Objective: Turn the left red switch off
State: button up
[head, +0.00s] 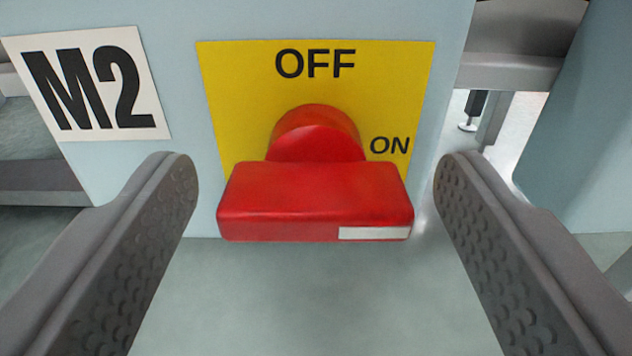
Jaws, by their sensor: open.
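A red switch (315,200) sits on a yellow plate (235,90) marked OFF at the top and ON at the right. Its handle bar lies horizontal, with a white stripe at its right end on the ON side. My gripper (316,190) is open, with one dark, bumpy finger on each side of the handle. Gaps show between the handle and both fingers in the picture. The handle hides the lower part of the plate.
The plate is on a pale blue panel (190,18) with a white M2 label (88,84) at the left. Another pale blue surface (585,130) stands at the right. Grey beams (515,60) and a grey floor (320,300) show around and below.

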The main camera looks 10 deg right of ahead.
jog(key=c, duration=1)
